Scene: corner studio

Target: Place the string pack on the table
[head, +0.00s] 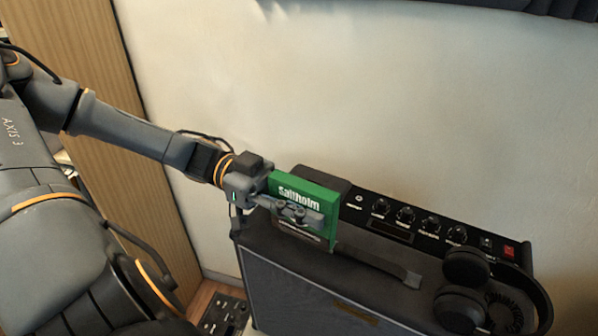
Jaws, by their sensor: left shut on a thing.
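The string pack (306,188) is a green, flat box with white lettering reading "Saltholm". My left gripper (303,213) is shut on it, with a finger across its front face. The pack is held upright over the left part of a black amplifier's top; I cannot tell whether it touches the amplifier. Part of its front is hidden by the finger. No table can be made out in the head view. My right gripper is not in view.
The black amplifier (300,292) has a panel of knobs (430,223) and a strap handle (380,263). Black headphones (465,290) lie on its right end. A pale wall rises behind. A dark device (222,315) with controls is on the floor at lower left.

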